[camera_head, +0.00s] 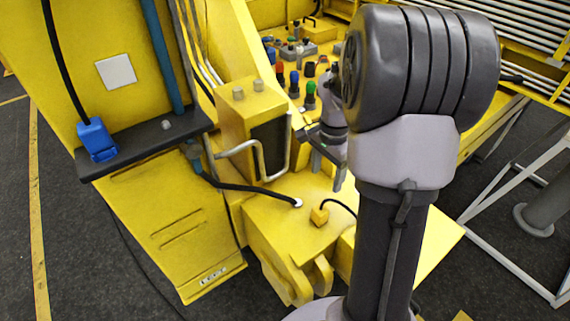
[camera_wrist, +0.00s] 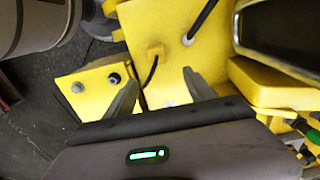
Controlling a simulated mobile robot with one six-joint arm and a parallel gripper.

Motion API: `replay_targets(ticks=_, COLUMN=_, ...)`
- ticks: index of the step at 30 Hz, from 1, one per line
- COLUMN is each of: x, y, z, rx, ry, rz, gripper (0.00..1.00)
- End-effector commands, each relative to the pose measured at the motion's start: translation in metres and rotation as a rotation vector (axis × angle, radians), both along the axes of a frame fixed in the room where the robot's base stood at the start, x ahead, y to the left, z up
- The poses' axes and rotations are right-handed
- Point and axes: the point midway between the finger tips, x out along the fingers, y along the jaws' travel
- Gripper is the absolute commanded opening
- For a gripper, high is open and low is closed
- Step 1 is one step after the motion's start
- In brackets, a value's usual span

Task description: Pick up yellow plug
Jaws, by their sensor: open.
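The yellow plug (camera_head: 319,216) is a small block with a black cable, on the yellow boom surface in the lower middle of the head view. In the wrist view the yellow plug (camera_wrist: 155,51) shows beyond the fingertips, with its cable running down between them. My gripper (camera_head: 328,160) is above and slightly right of the plug in the head view, apart from it. In the wrist view my gripper (camera_wrist: 162,88) has its two grey fingers spread with nothing held between them.
A blue plug (camera_head: 97,140) sits on a dark shelf at left. A yellow box (camera_head: 237,115) with a bent metal handle (camera_head: 262,158) stands left of my gripper. A black cable ends in a white fitting (camera_head: 298,203) beside the plug. Several coloured fittings (camera_head: 294,85) are behind.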

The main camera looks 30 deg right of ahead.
Motion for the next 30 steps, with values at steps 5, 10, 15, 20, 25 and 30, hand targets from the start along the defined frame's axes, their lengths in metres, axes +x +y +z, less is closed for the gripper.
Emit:
replay_targets(ticks=5, x=-0.002, y=-0.002, z=-0.05, rx=0.004, ry=0.01, rz=-0.009, gripper=0.64)
replay_targets(ticks=10, x=-0.002, y=-0.001, z=-0.1, rx=0.004, ry=0.008, rz=-0.007, gripper=0.64)
replay_targets(ticks=15, x=-0.002, y=0.0, z=-0.123, rx=0.003, ry=0.006, rz=-0.007, gripper=0.64)
replay_targets(ticks=20, x=-0.006, y=0.004, z=-0.153, rx=0.003, ry=0.007, rz=-0.005, gripper=0.64)
replay_targets(ticks=25, x=-0.007, y=0.005, z=-0.176, rx=0.003, ry=0.005, rz=-0.006, gripper=0.64)
replay_targets(ticks=30, x=-0.007, y=0.005, z=-0.175, rx=0.002, ry=0.004, rz=-0.006, gripper=0.64)
